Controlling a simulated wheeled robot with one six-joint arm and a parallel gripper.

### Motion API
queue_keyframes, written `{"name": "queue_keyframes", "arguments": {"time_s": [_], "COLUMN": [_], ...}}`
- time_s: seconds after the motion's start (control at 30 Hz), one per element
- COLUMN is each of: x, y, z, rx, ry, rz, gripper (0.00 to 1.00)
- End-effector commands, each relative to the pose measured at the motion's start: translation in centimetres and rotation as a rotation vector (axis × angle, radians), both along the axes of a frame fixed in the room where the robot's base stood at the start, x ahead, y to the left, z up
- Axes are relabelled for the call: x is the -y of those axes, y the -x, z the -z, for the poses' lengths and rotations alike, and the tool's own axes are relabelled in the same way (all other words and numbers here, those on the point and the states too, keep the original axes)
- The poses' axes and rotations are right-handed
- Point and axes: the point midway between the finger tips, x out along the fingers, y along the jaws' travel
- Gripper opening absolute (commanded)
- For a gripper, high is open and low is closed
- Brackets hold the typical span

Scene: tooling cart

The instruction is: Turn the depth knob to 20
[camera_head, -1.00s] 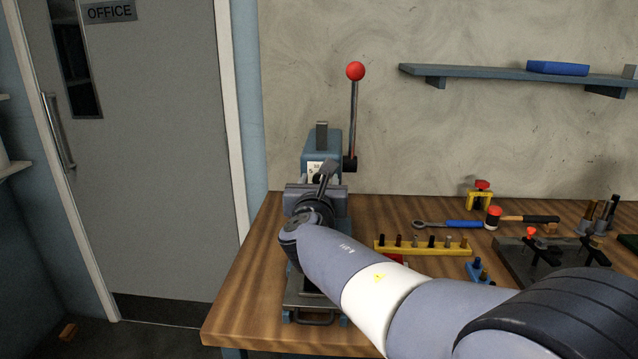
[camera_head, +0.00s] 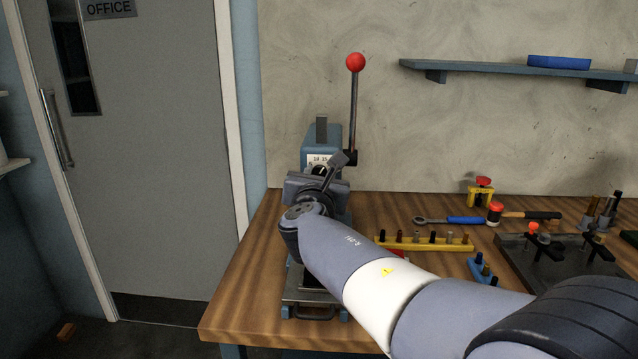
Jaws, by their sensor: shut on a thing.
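The blue press (camera_head: 322,134) stands at the left end of the workbench, with a red-ball lever on its right side. A white dial plate with small numbers (camera_head: 319,160) shows on its front; "10" and "15" seem readable at its top. The depth knob (camera_head: 319,170) is a dark shape just below those numbers, mostly hidden behind my gripper. My gripper (camera_head: 328,166) is in front of the dial, shut on the knob, with one finger slanting up to the right. The knob's pointer and the rest of the scale are hidden.
The lever with a red ball (camera_head: 355,62) rises close to the right of the press. A yellow rack of bits (camera_head: 425,243), a ratchet (camera_head: 450,220) and a dark fixture plate (camera_head: 550,262) lie to the right. The bench's front left is clear.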

Motion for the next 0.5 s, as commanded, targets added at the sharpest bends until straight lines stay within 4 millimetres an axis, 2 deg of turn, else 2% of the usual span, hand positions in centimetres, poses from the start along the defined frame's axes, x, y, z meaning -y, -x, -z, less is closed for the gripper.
{"name": "queue_keyframes", "arguments": {"time_s": [0.03, 0.5], "x": [0.01, 0.13], "y": [0.01, 0.01], "z": [0.51, 0.45], "rx": [0.002, 0.015], "ry": [-0.039, -0.425], "rz": [-0.001, -0.001], "gripper": [0.06, 0.06]}}
